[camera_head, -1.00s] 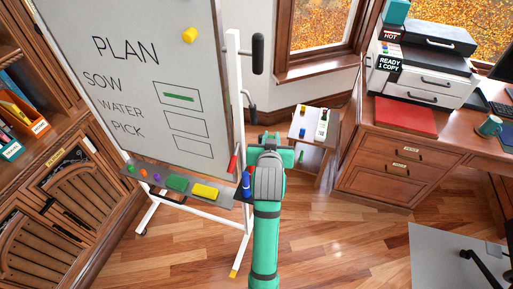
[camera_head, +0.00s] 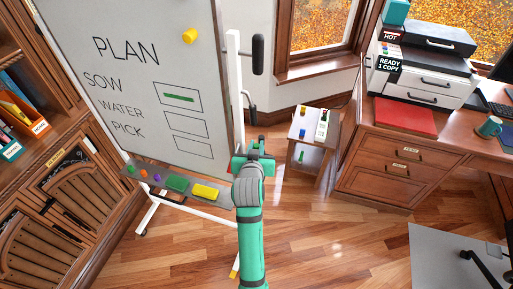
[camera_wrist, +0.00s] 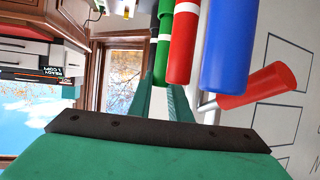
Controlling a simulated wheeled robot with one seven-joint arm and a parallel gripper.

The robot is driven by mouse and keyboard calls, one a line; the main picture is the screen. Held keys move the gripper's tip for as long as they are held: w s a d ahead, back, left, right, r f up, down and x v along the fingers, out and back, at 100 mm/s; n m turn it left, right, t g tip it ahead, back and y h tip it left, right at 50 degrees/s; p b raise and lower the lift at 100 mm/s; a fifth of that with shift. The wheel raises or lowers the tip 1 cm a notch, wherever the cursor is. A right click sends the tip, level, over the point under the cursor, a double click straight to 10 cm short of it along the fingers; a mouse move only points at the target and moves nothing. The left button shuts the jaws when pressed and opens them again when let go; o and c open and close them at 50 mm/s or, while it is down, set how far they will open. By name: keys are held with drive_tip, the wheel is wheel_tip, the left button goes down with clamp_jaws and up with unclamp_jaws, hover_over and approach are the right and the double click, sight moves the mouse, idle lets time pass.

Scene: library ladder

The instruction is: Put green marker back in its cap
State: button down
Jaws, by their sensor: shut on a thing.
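In the wrist view the green marker (camera_wrist: 165,22), with a white band, runs down between the two fingers of my gripper (camera_wrist: 160,84). The fingers are close together around its lower end. Their contact is partly hidden by a red marker (camera_wrist: 184,42) that overlaps the green one in the picture. In the head view my gripper (camera_head: 256,145) is beside the right end of the whiteboard tray (camera_head: 222,198), and the green marker is hidden there. I cannot tell whether its tip is covered or which piece is its cap.
In the wrist view a blue marker (camera_wrist: 229,42) and a tilted red piece (camera_wrist: 252,88) with a pale tip are close right of the fingers, near the whiteboard (camera_head: 135,75). A small side table (camera_head: 307,128) stands behind.

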drive_tip(key=c, duration=1.6)
unclamp_jaws()
drive_tip(key=shift+f, duration=0.55)
drive_tip(key=shift+c, duration=0.2)
drive_tip(key=shift+r, duration=0.15)
drive_tip(key=shift+s, duration=0.25)
drive_tip(key=v, duration=1)
drive_tip(key=shift+a, duration=0.2)
